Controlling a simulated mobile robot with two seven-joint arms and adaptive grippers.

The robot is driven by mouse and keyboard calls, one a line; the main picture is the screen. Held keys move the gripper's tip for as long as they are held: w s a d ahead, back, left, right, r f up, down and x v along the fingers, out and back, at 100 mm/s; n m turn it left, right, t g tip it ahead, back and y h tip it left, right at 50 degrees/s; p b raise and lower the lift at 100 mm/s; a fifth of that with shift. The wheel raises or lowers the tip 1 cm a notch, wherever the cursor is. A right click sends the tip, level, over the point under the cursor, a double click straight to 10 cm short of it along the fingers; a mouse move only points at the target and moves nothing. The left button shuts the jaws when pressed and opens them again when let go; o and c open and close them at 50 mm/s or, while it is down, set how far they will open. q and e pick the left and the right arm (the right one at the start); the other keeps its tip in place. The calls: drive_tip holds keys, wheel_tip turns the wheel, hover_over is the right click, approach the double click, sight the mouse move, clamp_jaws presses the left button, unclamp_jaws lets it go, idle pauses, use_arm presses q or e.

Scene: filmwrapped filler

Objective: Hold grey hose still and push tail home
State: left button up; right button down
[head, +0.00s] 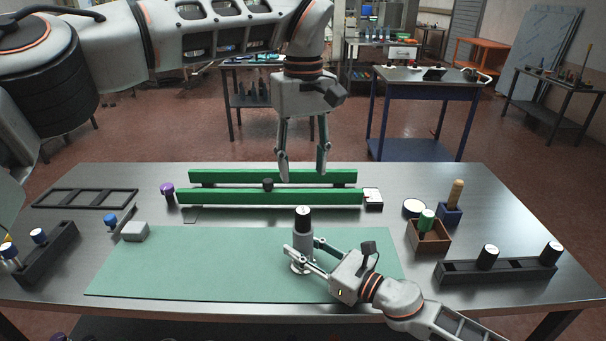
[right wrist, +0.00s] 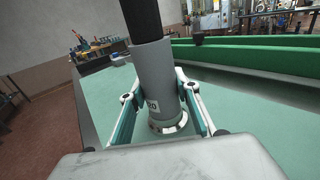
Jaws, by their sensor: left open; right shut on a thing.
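The grey hose (head: 303,241) stands upright on the green mat (head: 200,268), with a pale ring at its foot. A black tail (head: 302,217) with a white top sticks up out of its upper end; how deep it sits is hidden. The right wrist view shows the grey hose (right wrist: 154,72) with a label, and the black tail (right wrist: 141,18) above it. My right gripper (head: 301,249) is shut on the grey hose, low on its sides. My left gripper (head: 303,176) is open and empty, pointing down above the green rails, behind and higher than the tail.
Two green rails (head: 270,197) lie behind the mat, with a small dark cap (head: 268,185) between them. A grey block (head: 134,231) sits at the mat's left. A wooden box (head: 430,238) and a black rack (head: 497,271) stand right. The mat's left half is mostly clear.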

drive_tip(key=c, duration=1.4)
unclamp_jaws()
drive_tip(key=shift+d, duration=0.1)
